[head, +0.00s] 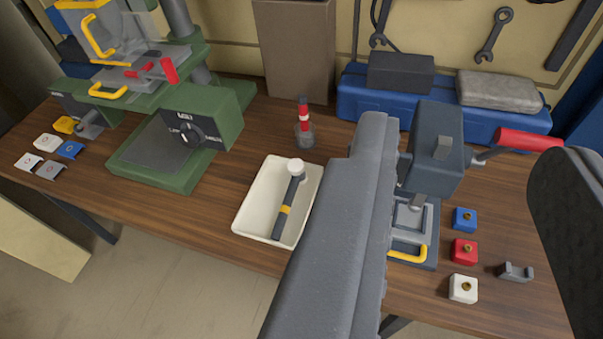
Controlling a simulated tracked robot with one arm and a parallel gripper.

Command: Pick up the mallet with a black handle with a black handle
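The mallet (291,193) has a pale round head and a black handle with a yellow band. It lies in a shallow white tray (256,194) on the wooden bench, left of centre, head towards the back. My gripper (465,138) is open, with its two large fingers far apart in the foreground. The left finger is grey; the right one shows a dark textured pad at the right edge. Nothing is held between them. The mallet is to the left of the left finger and apart from it. That finger hides part of the bench right of the tray.
A green press (165,170) stands on the left, with small tiles (48,142) beside it. A dark grey press (433,150) with a red lever, and blue (464,219), red and white blocks are on the right.

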